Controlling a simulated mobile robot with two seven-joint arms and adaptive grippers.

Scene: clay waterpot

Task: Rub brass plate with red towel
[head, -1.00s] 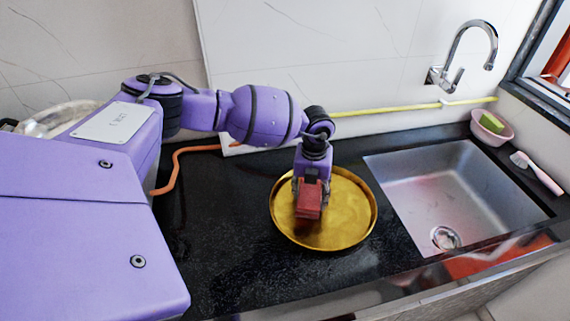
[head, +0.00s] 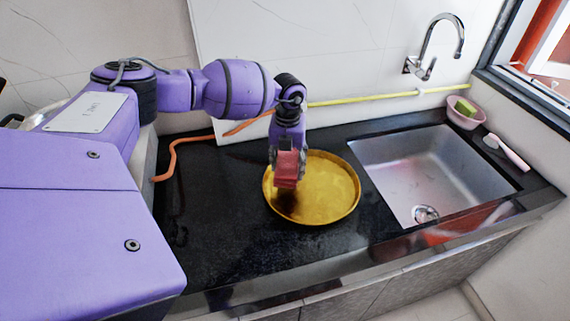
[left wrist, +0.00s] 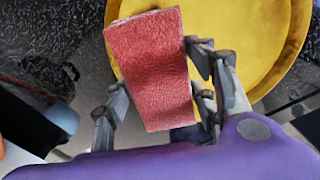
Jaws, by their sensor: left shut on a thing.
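The brass plate (head: 325,190) is a round, shallow, golden dish lying on the black counter left of the sink. It also shows in the left wrist view (left wrist: 245,40), behind the towel. The red towel (head: 288,168) is a folded block in my left gripper (head: 287,160), which is shut on it. In the left wrist view the towel (left wrist: 150,70) sits between the fingers. The gripper points down over the left part of the plate. Whether the towel touches the plate is hard to tell. My right gripper is not in view.
A steel sink (head: 385,165) with a tap (head: 435,50) is to the right. A pink bowl with a green sponge (head: 465,108) and a pink-handled brush (head: 510,153) are at the far right. An orange hose (head: 172,160) lies at the back left. The counter in front of the plate is clear.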

